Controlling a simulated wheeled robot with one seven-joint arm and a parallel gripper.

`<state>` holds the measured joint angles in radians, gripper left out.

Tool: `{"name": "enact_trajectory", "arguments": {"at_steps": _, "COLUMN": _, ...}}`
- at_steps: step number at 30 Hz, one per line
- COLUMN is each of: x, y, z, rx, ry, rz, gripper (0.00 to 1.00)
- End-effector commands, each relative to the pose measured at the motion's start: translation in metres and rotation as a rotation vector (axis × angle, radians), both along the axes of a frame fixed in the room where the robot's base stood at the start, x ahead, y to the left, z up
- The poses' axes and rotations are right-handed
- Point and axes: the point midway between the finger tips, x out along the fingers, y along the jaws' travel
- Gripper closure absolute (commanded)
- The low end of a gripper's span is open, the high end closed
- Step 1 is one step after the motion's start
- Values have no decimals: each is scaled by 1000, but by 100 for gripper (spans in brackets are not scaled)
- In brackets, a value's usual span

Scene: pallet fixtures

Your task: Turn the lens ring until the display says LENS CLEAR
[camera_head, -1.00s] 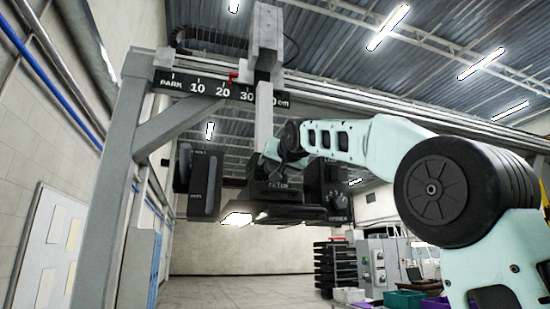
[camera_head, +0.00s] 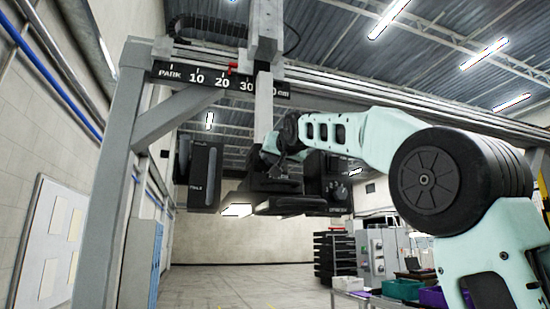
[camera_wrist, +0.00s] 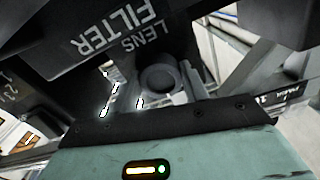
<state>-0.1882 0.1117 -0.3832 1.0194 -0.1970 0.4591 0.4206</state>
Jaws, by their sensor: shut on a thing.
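A black lens filter housing (camera_head: 283,187) hangs from the gantry's post. In the wrist view the housing (camera_wrist: 80,40) fills the upper left and its "LENS FILTER" lettering is upside down. A round dark ring (camera_wrist: 160,78), which looks like the lens ring, shows below the lettering. My gripper (camera_head: 279,158) is against the housing in the head view. In the wrist view my gripper (camera_wrist: 155,100) is at the round ring and shut on it; its fingertips are hard to make out. No display text is readable.
The gantry beam carries a centimetre scale (camera_head: 215,80) with a red pointer (camera_head: 233,67). Black panels (camera_head: 205,175) hang left of the housing, and a knobbed unit (camera_head: 335,185) on its right. Black racks (camera_head: 333,258) and bins (camera_head: 403,289) stand at the lower right. The floor behind is open.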

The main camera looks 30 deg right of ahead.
Motion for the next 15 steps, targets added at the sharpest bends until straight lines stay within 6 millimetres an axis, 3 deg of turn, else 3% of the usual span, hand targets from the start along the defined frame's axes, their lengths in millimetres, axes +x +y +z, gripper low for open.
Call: {"name": "enact_trajectory", "arguments": {"at_steps": 15, "x": -1, "y": -2, "z": 1, "rx": -317, "ry": 91, "rz": -1, "gripper": 79}}
